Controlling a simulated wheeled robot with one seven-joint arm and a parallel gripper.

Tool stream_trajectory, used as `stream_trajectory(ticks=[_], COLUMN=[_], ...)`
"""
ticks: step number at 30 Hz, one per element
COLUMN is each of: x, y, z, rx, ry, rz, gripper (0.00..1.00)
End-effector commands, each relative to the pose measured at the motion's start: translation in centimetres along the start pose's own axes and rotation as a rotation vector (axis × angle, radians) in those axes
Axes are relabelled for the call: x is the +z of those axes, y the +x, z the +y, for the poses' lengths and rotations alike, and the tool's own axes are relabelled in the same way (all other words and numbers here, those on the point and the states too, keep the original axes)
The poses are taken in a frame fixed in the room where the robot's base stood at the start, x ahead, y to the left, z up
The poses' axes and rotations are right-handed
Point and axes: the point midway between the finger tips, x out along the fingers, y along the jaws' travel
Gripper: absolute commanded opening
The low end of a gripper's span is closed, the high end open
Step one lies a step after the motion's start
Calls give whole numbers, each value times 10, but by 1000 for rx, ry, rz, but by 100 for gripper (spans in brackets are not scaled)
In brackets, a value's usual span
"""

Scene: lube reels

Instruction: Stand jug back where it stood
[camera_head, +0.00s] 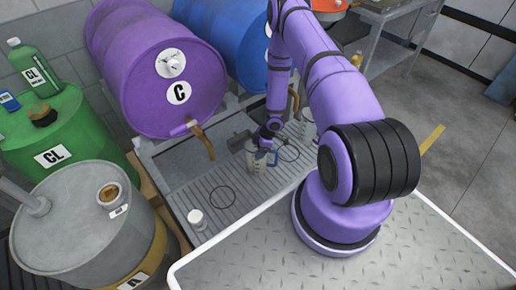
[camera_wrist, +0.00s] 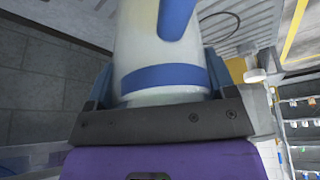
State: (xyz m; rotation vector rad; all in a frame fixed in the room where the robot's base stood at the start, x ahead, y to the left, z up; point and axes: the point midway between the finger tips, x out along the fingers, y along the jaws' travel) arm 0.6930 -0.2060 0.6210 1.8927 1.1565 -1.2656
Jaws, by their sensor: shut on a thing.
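The jug (camera_head: 258,160) is pale grey with blue parts. In the head view it is over the slatted drip tray (camera_head: 210,180), between two dark rings marked on the slats. My gripper (camera_head: 267,137) is at its far side and shut on it. In the wrist view the jug (camera_wrist: 158,45) fills the space between the fingers, with a blue band and a blue handle showing. I cannot tell whether its base touches the slats. One ring (camera_head: 222,197) is at its lower left, the other ring (camera_head: 288,152) just to its right; both look empty.
A purple drum (camera_head: 150,70) marked C lies behind the tray, its brown tap (camera_head: 204,140) hanging over it. A blue drum (camera_head: 228,40) lies beside it. A small white-capped container (camera_head: 196,218) stands at the tray's near left. Green (camera_head: 75,125) and grey (camera_head: 70,220) drums stand left.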

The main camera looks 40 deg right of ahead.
Motion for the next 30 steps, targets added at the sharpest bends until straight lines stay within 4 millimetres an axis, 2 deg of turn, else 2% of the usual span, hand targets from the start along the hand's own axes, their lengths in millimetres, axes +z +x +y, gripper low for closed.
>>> stream_trajectory(ticks=[7, 8, 10, 20, 23, 30], x=[1, 1, 1, 0, 0, 0], y=[2, 2, 2, -2, -13, -57], z=[0, 0, 0, 1, 1, 1], rx=[0, 0, 0, 1, 2, 3], ry=[0, 0, 0, 0, 1, 0], rz=[1, 0, 0, 0, 0, 0], gripper=[5, 82, 98, 100, 100, 100])
